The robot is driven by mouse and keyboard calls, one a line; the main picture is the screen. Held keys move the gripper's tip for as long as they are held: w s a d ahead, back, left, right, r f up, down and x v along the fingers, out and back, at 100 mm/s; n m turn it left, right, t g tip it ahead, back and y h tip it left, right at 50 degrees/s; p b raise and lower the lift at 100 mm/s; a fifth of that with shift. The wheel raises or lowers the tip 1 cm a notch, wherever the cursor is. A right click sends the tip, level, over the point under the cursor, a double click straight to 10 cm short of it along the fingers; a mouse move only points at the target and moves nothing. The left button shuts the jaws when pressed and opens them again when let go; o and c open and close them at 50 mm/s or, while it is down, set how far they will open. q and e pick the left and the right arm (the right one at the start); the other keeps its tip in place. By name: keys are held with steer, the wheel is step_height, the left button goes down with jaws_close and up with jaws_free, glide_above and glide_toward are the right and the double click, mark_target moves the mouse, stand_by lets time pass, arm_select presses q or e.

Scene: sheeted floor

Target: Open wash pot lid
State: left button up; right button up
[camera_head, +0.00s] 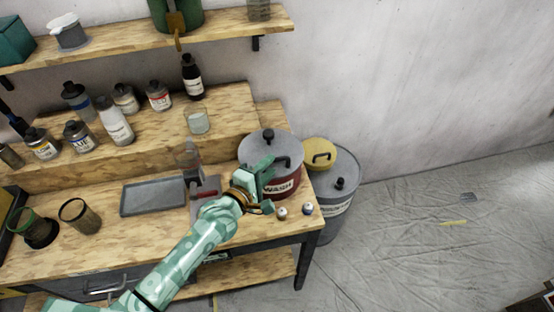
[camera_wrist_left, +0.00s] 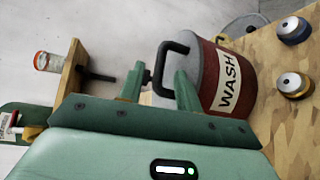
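The wash pot (camera_head: 285,187) is dark red with a white WASH label and stands at the right end of the bench. Its grey lid (camera_head: 256,149) is on, with a black knob (camera_head: 267,135) on top. A black handle (camera_wrist_left: 172,52) shows at the pot's near side in the left wrist view. My left gripper (camera_head: 266,178) is in front of the pot and hides part of it. In the left wrist view its two fingers (camera_wrist_left: 160,82) are apart, with part of the black handle showing between them; contact cannot be told. My right gripper is not in view.
Two small jars (camera_head: 282,211) stand close to the pot's front. A grey bin (camera_head: 347,180) and a yellow lid (camera_head: 320,150) are just right of the bench. A grey tray (camera_head: 152,197) and wire-mesh cups (camera_head: 80,214) lie left. The sheeted floor (camera_head: 430,240) at right is mostly clear.

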mark_target(277, 159)
arm_select(q)
steer(key=x, duration=0.4)
steer(key=shift+w+d+b, duration=0.1)
steer(key=shift+w+b, duration=0.15)
steer(key=shift+b, duration=0.05)
jaws_close()
